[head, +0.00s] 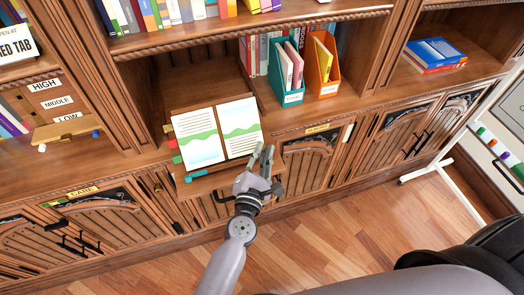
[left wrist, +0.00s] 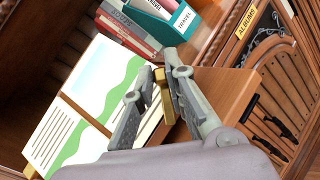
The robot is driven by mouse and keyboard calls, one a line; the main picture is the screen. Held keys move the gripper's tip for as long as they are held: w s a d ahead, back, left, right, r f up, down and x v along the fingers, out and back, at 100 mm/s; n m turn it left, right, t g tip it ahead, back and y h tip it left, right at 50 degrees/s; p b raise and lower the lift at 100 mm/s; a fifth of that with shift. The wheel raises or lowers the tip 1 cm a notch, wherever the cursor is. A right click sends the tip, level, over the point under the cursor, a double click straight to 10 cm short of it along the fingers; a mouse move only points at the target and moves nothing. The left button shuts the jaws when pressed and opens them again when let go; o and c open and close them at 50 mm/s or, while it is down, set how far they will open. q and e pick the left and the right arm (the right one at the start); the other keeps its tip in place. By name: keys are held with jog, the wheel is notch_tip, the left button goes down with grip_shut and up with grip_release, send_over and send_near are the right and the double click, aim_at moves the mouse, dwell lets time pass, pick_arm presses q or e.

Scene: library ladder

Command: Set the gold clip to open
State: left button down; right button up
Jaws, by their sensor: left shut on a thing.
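The gold clip (left wrist: 164,104) shows in the left wrist view between the fingers of my left gripper (left wrist: 160,82), which is shut on it. It sits by the near edge of the open book (left wrist: 88,95); I cannot tell whether it is open or closed. In the head view, my left gripper (head: 262,160) is at the right edge of the open book (head: 215,136), which rests tilted on a wooden stand. There the fingers hide the clip. My right gripper is not in view.
Teal (head: 285,75) and orange (head: 322,70) file holders stand behind and right of the book. A wooden slider board (head: 66,130) is at the left beside level labels. Cabinet doors (head: 310,160) lie below. The floor (head: 330,220) in front is clear.

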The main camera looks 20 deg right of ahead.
pick_arm(q)
jog(key=m+g+p, duration=0.2)
jog(key=p, duration=0.1)
jog(key=m+g+h+p, duration=0.1)
jog(key=m+g+p, duration=0.1)
jog(key=m+p, duration=0.1)
jog(key=s+f+m+g+p, duration=0.1)
jog(key=m+p, duration=0.1)
jog(key=p, duration=0.3)
jog(key=shift+d+m+g+h, duration=0.3)
jog(key=shift+d+m+g, duration=0.1)
jog(key=shift+s+f+m+g+p, duration=0.15)
jog(key=shift+f+m+g+p, duration=0.4)
jog(key=shift+p, duration=0.75)
jog(key=shift+r+m, duration=0.1)
jog(key=shift+m, duration=0.15)
jog(key=c, duration=1.6)
grip_release()
